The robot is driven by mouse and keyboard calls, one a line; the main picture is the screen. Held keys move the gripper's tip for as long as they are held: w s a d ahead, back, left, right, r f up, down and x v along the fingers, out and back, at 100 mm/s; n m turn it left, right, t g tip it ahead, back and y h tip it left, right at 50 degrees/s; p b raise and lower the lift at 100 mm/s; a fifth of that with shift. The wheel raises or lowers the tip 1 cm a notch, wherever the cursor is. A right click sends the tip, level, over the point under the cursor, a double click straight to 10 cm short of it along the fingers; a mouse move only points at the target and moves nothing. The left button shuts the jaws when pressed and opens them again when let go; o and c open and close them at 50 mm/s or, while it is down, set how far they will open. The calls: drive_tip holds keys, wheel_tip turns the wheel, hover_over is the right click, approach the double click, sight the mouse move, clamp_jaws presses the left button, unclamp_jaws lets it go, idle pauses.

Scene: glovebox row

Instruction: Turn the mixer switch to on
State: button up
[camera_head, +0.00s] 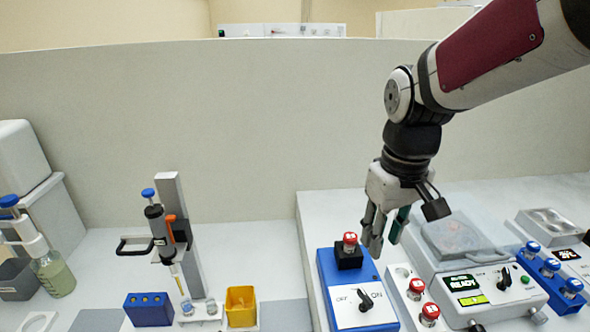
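The mixer (333,280) is a blue box on the bench with a white front panel. A black rotary switch (365,300) sits on the panel between an OFF mark at left and an ON mark at right. Its narrow end seems to lean up and to the left, towards OFF. A red-capped vial (350,240) stands in the black holder (349,259) on the mixer's top. My gripper (384,243) points down, above and behind the switch, right of the vial. Its fingers look apart and empty, and it does not touch the switch.
A white device with a READY display (463,283) and red-capped vials (429,313) stand to the right. A blue rack (549,268) is farther right. Left are a pipette stand (180,235), a blue block (148,309) and a yellow cup (241,307). A grey wall (240,130) closes the back.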

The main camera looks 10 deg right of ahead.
drive_tip(key=g, duration=0.1)
hover_over(363, 292)
wheel_tip(363, 292, down, 4)
drive_tip(key=shift+n, duration=0.3)
wheel_tip(363, 292, down, 14)
drive_tip(key=shift+r+b, duration=0.1)
drive_tip(key=shift+b, duration=0.35)
clamp_jaws()
